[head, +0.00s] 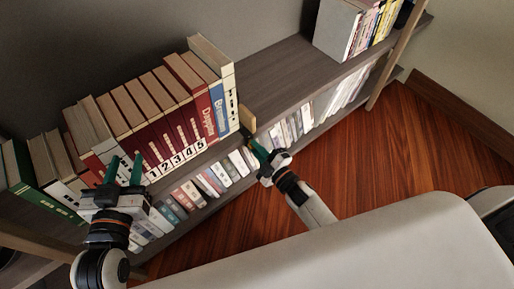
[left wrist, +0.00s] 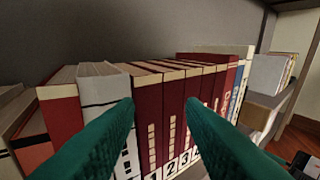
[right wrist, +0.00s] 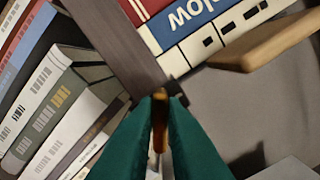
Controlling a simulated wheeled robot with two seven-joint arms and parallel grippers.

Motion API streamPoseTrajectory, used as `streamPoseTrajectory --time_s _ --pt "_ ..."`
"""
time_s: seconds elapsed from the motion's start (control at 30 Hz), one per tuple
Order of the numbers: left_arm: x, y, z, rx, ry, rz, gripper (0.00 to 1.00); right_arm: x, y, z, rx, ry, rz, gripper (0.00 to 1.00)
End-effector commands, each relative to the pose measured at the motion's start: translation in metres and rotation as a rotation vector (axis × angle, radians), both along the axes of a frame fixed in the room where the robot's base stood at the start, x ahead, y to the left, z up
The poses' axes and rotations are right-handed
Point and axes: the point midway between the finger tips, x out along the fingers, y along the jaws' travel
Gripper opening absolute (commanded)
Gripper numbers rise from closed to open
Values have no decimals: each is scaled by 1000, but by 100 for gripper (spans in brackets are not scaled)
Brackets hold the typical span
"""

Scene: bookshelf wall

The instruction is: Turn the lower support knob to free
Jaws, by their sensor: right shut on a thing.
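My right gripper (head: 252,138) is at the shelf's front edge, just below a small light wooden block (head: 247,117). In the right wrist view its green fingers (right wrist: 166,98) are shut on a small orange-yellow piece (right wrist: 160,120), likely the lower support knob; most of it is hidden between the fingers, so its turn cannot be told. The wooden piece (right wrist: 265,42) shows above right of the fingers, next to the white book. My left gripper (head: 126,165) is open and empty in front of the dark red numbered books (head: 165,130); its spread fingers show in the left wrist view (left wrist: 160,105).
More books (head: 295,125) stand on the lower shelf. A wooden post (head: 390,65) stands at right. The wooden floor (head: 400,150) in front is clear.

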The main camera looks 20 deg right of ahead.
Motion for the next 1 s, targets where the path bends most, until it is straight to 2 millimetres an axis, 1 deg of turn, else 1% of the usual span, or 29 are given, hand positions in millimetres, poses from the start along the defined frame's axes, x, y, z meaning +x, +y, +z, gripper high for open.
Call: streamPoseTrajectory --time_s 0.13,0.5,0.7,1.0 --pt "1 -1 4 -9 -34 -3 36 0 0 -1 -129 -46 -1 0" --pt "4 -6 29 -50 -192 -13 36 -1 1 -3 -410 -148 -1 0" --pt "3 -8 40 -67 -259 -17 36 -1 1 -3 -505 -182 1 0" --pt "2 -8 48 -79 -305 -19 36 -1 1 -3 -566 -205 1 0"
